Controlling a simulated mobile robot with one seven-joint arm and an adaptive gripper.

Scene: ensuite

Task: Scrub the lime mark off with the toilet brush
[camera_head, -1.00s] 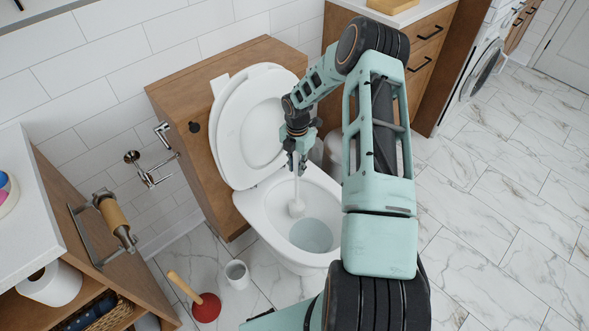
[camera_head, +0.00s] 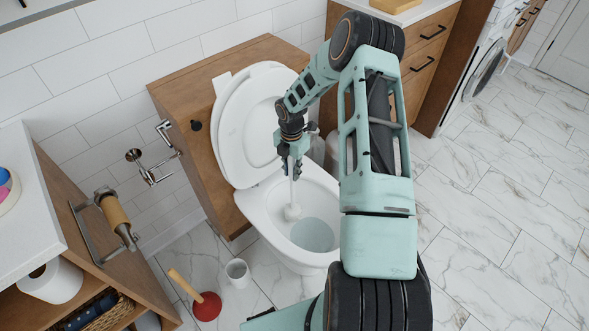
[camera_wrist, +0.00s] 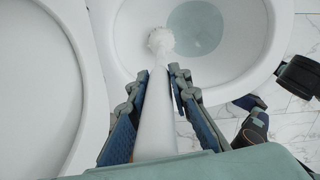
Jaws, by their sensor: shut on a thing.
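My gripper (camera_head: 293,150) is shut on the handle of the white toilet brush (camera_head: 292,190), above the open toilet bowl (camera_head: 330,195). The brush points down, its round white head (camera_head: 292,212) at the bowl's inner left side, by the water (camera_head: 312,235). In the wrist view my gripper (camera_wrist: 170,75) has a finger on each side of the brush handle (camera_wrist: 155,115), and the brush head (camera_wrist: 160,40) lies beside the water (camera_wrist: 195,27). I cannot tell whether the head touches the bowl wall. No lime mark can be made out; the head may hide it.
The raised toilet lid (camera_head: 230,135) leans on the wooden cistern box (camera_head: 185,95). A red plunger (camera_head: 207,306) and a white cup-shaped holder (camera_head: 238,273) stand on the floor left of the toilet. The marble floor at right is clear.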

